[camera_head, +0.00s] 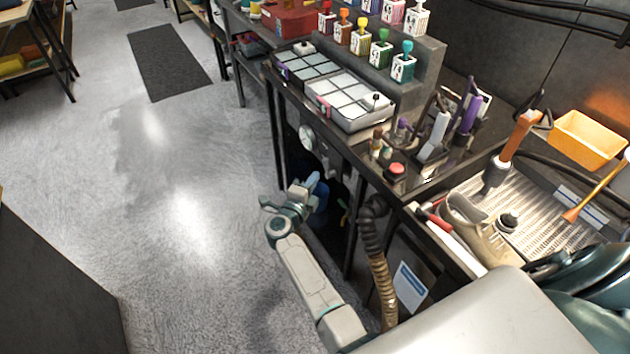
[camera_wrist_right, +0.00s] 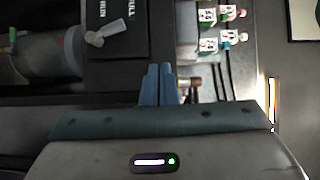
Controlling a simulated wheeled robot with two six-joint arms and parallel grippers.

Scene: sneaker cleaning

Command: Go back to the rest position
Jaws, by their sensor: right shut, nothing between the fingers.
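My right gripper (camera_head: 313,182) is in the middle of the head view, in front of the dark workbench and below its top. Its blue fingers are together and empty, and they also show in the right wrist view (camera_wrist_right: 158,85). It is apart from the bench items. My left gripper is not in view. A beige sneaker (camera_head: 470,228) lies at the near edge of the perforated metal tray (camera_head: 545,205) on the right.
The workbench holds a white-lidded case (camera_head: 348,100), stamp-like bottles (camera_head: 403,65), and a red button (camera_head: 396,169). A brown hose (camera_head: 380,275) hangs in front. A yellow bin (camera_head: 583,140) is at the right. The grey floor (camera_head: 170,200) to the left is open.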

